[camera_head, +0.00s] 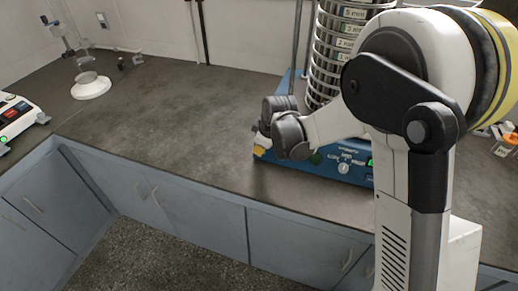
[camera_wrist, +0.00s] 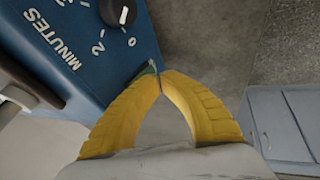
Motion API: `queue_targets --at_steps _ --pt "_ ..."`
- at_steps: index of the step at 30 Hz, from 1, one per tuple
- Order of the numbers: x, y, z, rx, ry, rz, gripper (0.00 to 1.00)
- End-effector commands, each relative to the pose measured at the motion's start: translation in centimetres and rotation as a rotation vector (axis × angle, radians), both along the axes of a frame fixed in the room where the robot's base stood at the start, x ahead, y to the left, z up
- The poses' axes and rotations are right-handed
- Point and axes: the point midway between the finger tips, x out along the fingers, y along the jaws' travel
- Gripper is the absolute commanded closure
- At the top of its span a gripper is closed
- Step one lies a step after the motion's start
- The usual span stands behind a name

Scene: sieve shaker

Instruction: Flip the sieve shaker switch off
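The sieve shaker has a blue base (camera_head: 340,176) on the counter, with a round dial and a green-lit part on its front and a tall stack of sieves (camera_head: 322,60) on top. My gripper (camera_head: 259,152) is at the left end of the base's front. In the wrist view my gripper (camera_wrist: 160,73) has its yellow fingers brought together at the tips, beside the edge of the blue panel (camera_wrist: 60,75). A small dark green piece with a pale tip (camera_wrist: 150,68) shows by the left fingertip, perhaps the switch. Whether the fingertips touch it I cannot tell.
A black timer dial (camera_wrist: 118,12) sits on the panel close to the fingers. The grey counter (camera_head: 170,115) is clear left of the shaker. A white-based stand (camera_head: 91,87) and a white device (camera_head: 15,115) are farther left.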

Motion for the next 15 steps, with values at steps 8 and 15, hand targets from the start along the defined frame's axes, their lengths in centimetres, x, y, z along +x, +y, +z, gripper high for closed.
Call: queue_targets --at_steps 8,15 --pt "0.5 -0.2 -1.1 0.000 0.000 0.000 1.00" --pt "0.5 -0.2 -0.9 0.000 -0.001 0.000 1.00"
